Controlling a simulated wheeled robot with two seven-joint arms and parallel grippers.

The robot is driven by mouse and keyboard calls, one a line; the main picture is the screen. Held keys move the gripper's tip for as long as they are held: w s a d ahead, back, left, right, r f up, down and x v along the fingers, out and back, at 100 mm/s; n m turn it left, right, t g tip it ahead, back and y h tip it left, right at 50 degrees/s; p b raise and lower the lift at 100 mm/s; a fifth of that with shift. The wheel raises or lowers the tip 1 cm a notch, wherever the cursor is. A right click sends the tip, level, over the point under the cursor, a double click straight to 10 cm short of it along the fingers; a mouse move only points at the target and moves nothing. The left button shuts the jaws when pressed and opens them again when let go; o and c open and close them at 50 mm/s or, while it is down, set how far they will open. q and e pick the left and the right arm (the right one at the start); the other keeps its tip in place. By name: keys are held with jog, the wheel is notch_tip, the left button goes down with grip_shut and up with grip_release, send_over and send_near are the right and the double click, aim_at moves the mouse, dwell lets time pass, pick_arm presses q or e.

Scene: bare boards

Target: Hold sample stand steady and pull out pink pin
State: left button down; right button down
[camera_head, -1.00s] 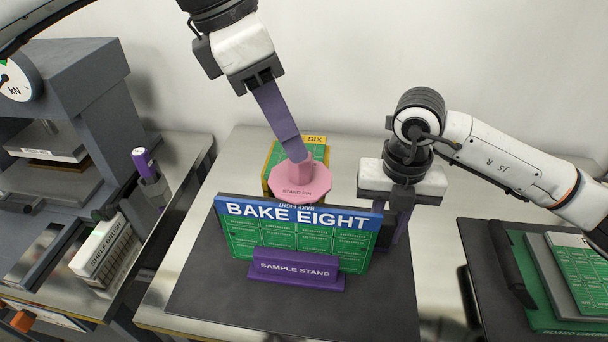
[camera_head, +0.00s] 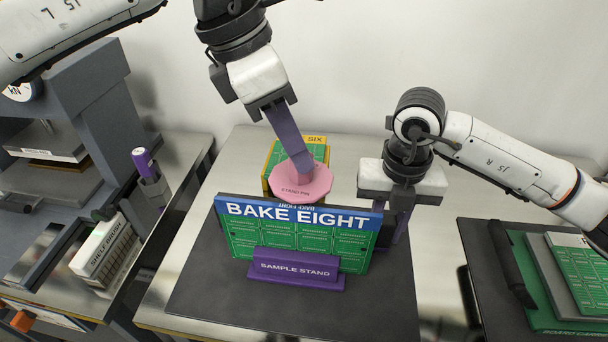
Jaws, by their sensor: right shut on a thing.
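The purple sample stand (camera_head: 296,271) sits on a dark mat and holds a green board lettered "BAKE EIGHT" (camera_head: 300,237) upright. The pink pin (camera_head: 299,189), a flat many-sided head lettered "STAND PIN", shows just behind the board's top edge; its lower part is hidden. My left gripper (camera_head: 304,165) comes down from above with its purple fingers at the pin's knob; from this angle I cannot tell whether they grip it. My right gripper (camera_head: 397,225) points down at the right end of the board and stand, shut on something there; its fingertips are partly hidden.
A yellow-edged board marked "SIX" (camera_head: 316,143) stands behind the pin. The dark mat (camera_head: 300,317) is clear in front. At left are a grey press (camera_head: 80,95), a shelf brush (camera_head: 103,250) and a purple marker (camera_head: 143,160). Green boards (camera_head: 580,270) lie at right.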

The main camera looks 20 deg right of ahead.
pick_arm(q)
jog(key=shift+r, duration=0.7)
dwell(0.3)
jog(key=shift+r, duration=3.1)
pick_arm(e)
jog(key=c, duration=1.4)
grip_release()
notch_tip(320, 180, up, 11)
jog(key=shift+f, duration=0.15)
jog(key=shift+r, duration=0.65)
